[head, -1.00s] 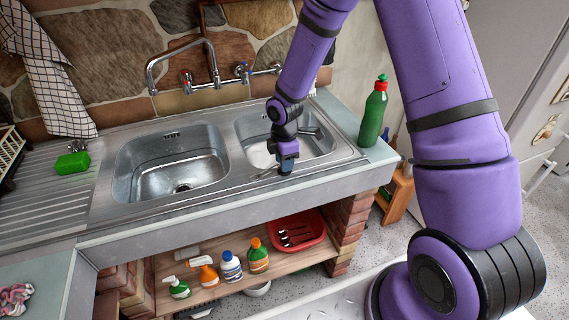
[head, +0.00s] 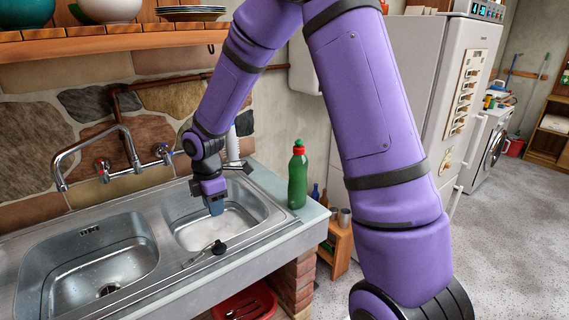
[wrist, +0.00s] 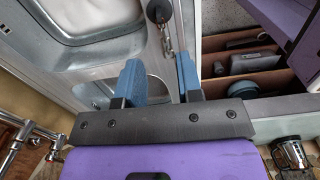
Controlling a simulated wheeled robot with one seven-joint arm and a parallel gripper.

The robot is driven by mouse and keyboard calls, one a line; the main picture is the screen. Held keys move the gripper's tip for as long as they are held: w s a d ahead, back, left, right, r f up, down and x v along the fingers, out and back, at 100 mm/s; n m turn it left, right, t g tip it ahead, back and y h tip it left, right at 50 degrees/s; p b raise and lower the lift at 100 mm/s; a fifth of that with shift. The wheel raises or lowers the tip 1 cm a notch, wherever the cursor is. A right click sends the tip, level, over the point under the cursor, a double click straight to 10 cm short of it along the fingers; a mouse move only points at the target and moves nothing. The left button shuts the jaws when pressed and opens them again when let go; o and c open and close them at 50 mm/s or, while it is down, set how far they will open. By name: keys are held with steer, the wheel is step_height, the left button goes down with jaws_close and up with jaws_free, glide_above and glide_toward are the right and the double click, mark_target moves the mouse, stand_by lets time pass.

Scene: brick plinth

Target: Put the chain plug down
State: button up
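The chain plug (head: 218,247) is a small black stopper on a metal chain. It lies on the steel front rim of the sink (head: 165,297), by the right basin (head: 232,218), with its chain trailing left along the rim. In the wrist view the plug (wrist: 158,10) and chain (wrist: 169,45) show beyond my fingertips, apart from them. My gripper (head: 215,208) is over the right basin, behind the plug. In the wrist view its two blue fingers (wrist: 158,62) are spread with nothing between them.
A green bottle (head: 298,177) stands on the counter right of the basin. The tap (head: 125,165) is on the wall behind the left basin (head: 100,262). A wooden shelf (head: 110,38) with crockery hangs above. A red tray (head: 245,304) is below the counter.

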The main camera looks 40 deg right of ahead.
steer(key=s+d+r+m+t, duration=0.1)
steer(key=s+r+m, duration=0.15)
steer(key=r, duration=0.25)
steer(key=s+d+r+m, duration=0.2)
steer(key=s+r, duration=0.1)
steer(key=r, duration=0.3)
steer(key=s+d+r+m+t, duration=0.1)
steer(key=s+r+m+t, duration=0.1)
steer(key=s+r+m, duration=0.4)
steer(key=s+d+r+m+t, duration=0.2)
steer(key=s+r+m, duration=0.5)
steer(key=s, duration=1)
steer(key=shift+s+d+r, duration=0.15)
steer(key=shift+s+d, duration=0.05)
steer(key=shift+d, duration=0.05)
